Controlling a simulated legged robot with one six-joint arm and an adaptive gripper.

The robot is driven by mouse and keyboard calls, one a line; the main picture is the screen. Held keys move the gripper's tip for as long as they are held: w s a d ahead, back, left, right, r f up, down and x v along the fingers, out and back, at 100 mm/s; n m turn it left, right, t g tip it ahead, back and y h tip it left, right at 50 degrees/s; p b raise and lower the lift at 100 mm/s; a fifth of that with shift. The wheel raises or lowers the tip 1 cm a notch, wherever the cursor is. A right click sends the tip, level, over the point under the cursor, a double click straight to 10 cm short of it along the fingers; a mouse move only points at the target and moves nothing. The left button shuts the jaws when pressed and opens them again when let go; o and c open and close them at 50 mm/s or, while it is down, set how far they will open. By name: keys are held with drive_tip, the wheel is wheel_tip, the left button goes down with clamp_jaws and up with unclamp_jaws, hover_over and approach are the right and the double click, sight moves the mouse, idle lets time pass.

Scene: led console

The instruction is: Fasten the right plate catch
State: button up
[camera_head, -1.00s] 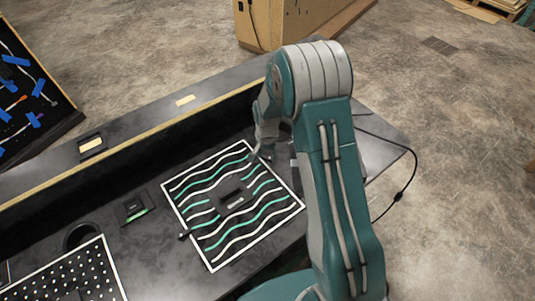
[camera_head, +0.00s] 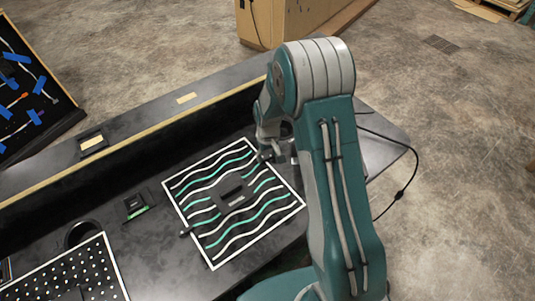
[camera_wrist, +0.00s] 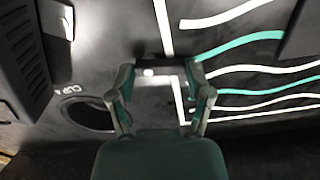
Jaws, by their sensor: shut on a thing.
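The plate (camera_head: 240,254) is a dark panel with a white border and white and teal wavy lines, lying on the console; part of it shows at the right of the wrist view (camera_wrist: 265,72). My gripper (camera_head: 270,152) is at the plate's upper right edge in the head view. In the wrist view its two fingers (camera_wrist: 160,80) are shut on the right plate catch (camera_wrist: 150,72), a small dark piece with a bright spot, at the white border. The catch is largely hidden between the fingers, and its angle cannot be told. A dark catch (camera_head: 186,233) sits at the plate's left edge.
A round cup hole (camera_wrist: 88,113) is left of my fingers in the wrist view. A dark ribbed block (camera_wrist: 22,55) stands farther left. A black handle (camera_head: 236,194) rises from the plate's middle. A raised console ledge (camera_head: 150,137) runs behind the plate.

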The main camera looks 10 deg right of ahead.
sight(268, 157)
drive_tip(key=shift+s+f+n, duration=0.1)
drive_tip(key=shift+s+n, duration=0.05)
drive_tip(key=shift+n, duration=0.75)
drive_tip(key=o, duration=1.1)
drive_tip(key=shift+o, duration=0.2)
wheel_tip(268, 157, up, 12)
